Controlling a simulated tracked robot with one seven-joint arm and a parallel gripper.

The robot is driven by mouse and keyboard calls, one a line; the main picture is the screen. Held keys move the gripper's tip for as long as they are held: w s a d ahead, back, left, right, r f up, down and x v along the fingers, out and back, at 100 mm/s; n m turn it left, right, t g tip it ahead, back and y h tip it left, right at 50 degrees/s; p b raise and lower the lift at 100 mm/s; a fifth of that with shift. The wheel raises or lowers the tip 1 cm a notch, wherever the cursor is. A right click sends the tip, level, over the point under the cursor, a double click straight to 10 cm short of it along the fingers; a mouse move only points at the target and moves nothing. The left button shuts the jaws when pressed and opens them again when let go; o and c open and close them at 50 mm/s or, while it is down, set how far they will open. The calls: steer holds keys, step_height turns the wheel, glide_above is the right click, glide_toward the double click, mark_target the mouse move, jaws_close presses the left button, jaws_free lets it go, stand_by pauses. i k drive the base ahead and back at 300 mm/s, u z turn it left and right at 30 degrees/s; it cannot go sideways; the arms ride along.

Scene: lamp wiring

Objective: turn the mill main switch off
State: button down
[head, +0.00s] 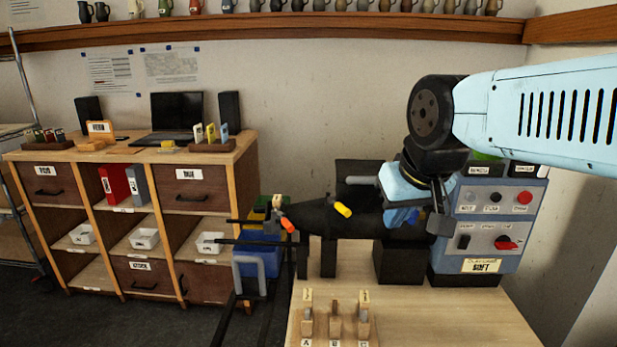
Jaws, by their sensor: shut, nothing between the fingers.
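A blue-grey control panel (480,228) stands at the back right of the wooden bench. Two rows of small controls and labels are on its face. A red rotary switch (508,243) is at the lower right of the face; which control is the mill main switch I cannot read for sure. My gripper (438,222) is shut and empty, just left of the panel's front, and looks apart from the red switch. My arm hides the panel's upper left edge.
A black machine (340,218) with yellow and orange parts stands left of the panel. Small wooden holders (335,323) marked with letters are at the bench's front. A wooden cabinet (130,215) with a laptop (177,113) stands at left. The bench's front right is clear.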

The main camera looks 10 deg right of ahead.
mark_target(503, 242)
steer(key=u, duration=1.8)
steer(key=i, duration=0.05)
steer(key=z, duration=3.2)
